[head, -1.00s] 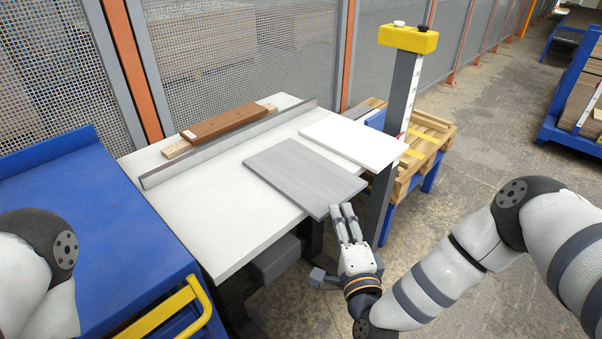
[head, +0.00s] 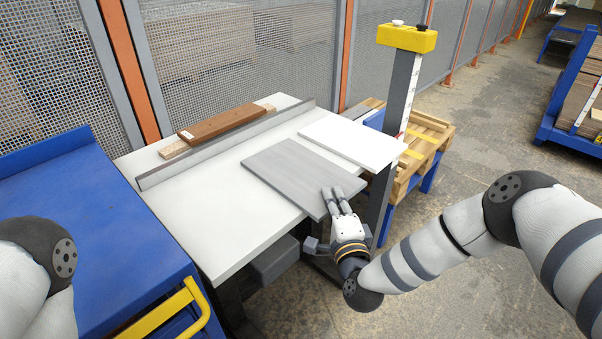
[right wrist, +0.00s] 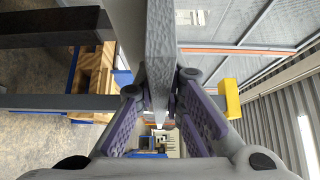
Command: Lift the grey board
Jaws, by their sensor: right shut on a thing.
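My left gripper is out of view; only part of my left arm shows at the lower left.
A white board (head: 355,143) lies right of the grey one. A metal fence rail (head: 235,143) and brown planks (head: 222,122) are behind. A yellow-topped post (head: 407,38) stands at the right. A blue cart (head: 90,220) adjoins the table at left.

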